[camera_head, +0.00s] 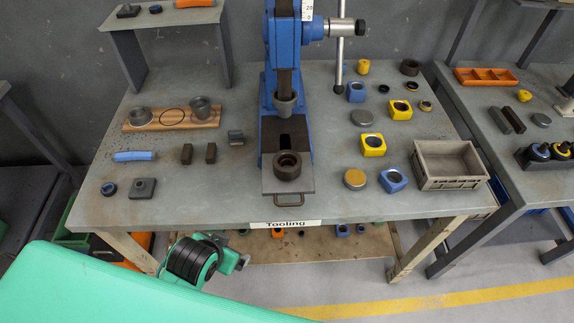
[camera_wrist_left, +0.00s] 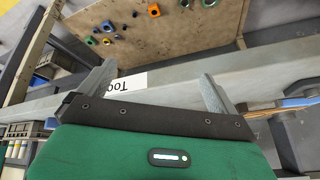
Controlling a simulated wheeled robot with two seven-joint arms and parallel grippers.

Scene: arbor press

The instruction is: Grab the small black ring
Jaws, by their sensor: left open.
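A small black ring (camera_head: 384,89) lies on the grey table, right of the blue press, between a blue block and a yellow block. Other dark rings show: one (camera_head: 109,189) at the front left with a bluish tint, and one (camera_head: 155,9) on the raised shelf. I cannot tell for sure which is meant. My left gripper (camera_wrist_left: 155,90) is open and empty, its two grey fingers apart by the table's front edge and label. In the head view my left wrist is low in front of that edge. My right gripper is not in view.
The blue arbor press (camera_head: 287,80) stands mid-table. A grey crate (camera_head: 448,183) sits at the right end. A wooden board (camera_head: 173,117) with metal cups lies left. Several small parts lie on the lower shelf (camera_wrist_left: 180,45). The table's front strip is mostly clear.

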